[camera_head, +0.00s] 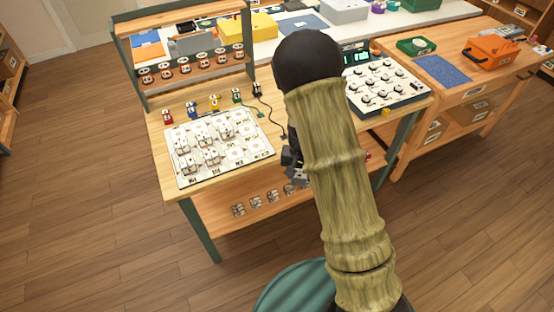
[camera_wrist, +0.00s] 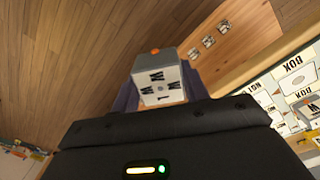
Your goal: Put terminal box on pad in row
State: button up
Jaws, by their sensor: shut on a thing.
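My gripper (camera_wrist: 158,88) is shut on a small terminal box (camera_wrist: 157,76) with a grey side, a white lettered face and an orange knob. In the head view, the box (camera_head: 298,177) shows as a grey shape by the table's front edge, and my arm hides most of the gripper. A white board (camera_head: 262,151) of labelled pads lies on the wooden table. White boxes stand on its left and middle pads; the right-hand pads look flat and bare. The wrist view shows part of this board (camera_wrist: 284,75) to the right, apart from the held box.
Several small boxes (camera_head: 256,200) sit on the lower shelf (camera_head: 232,218). Coloured plugs (camera_head: 191,107) and a dark cable line the table's back, below a rack (camera_head: 124,57). A knobbed panel (camera_head: 385,84) stands at the right.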

jog(key=s+d+f+n, duration=0.1)
jog(key=d+f+n, duration=0.1)
jog(key=d+f, duration=0.3)
notch_tip(320, 180, down, 3)
jog(key=shift+s+d+f+n, duration=0.15)
jog(key=shift+s+d+n, duration=0.05)
jog(key=shift+d+n, duration=0.1)
